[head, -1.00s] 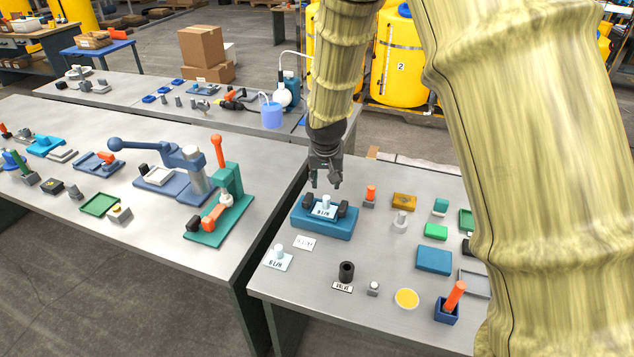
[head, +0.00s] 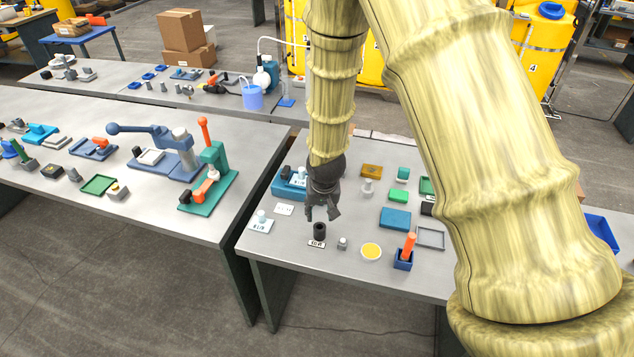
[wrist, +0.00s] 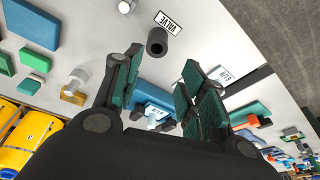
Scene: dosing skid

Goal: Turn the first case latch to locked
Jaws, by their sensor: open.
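The blue case (head: 282,191) stands on the right-hand table, with a black knob-like latch (head: 286,173) on its left side. My gripper and forearm cover its right side, so any latch there is hidden. My gripper (head: 322,213) is open and empty, pointing down in front of the case, above and just behind the black VALVE cylinder (head: 320,232). In the wrist view the fingers (wrist: 163,58) stand apart. The case (wrist: 150,72) shows between them, with a white label plate and a pale peg on it. I cannot read the latch's position.
A small grey peg (head: 342,243), a yellow disc (head: 371,251) and an orange stick in a blue holder (head: 406,250) stand near the front edge. A labelled plate (head: 262,225) lies to the left. A gap separates this table from the left one, which holds a green lever press (head: 208,180).

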